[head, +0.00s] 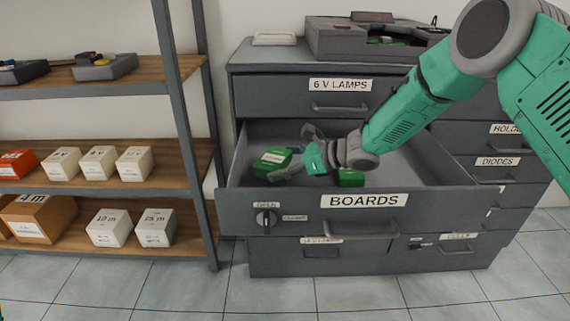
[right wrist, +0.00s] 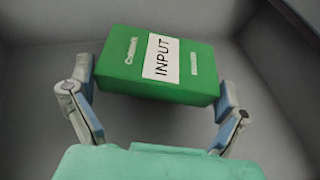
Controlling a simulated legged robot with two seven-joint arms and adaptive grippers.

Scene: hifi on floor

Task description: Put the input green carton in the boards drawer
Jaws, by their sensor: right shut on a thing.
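The green input carton (head: 271,161) is inside the open boards drawer (head: 300,208). In the right wrist view the carton (right wrist: 118,72) shows a white INPUT label on its top. My right gripper (head: 288,156) reaches down into the drawer from the right and is shut on the carton, with one finger at each end in the right wrist view (right wrist: 155,82). I cannot tell whether the carton touches the drawer floor. A second green block (head: 351,178) shows in the drawer under my wrist, partly hidden. My left gripper is not in view.
The drawer's right part looks mostly clear. The closed 6 V lamps drawer (head: 283,95) is above and behind. A grey case (head: 340,38) stands on the cabinet top. At left, a shelf rack (head: 178,105) holds several white boxes.

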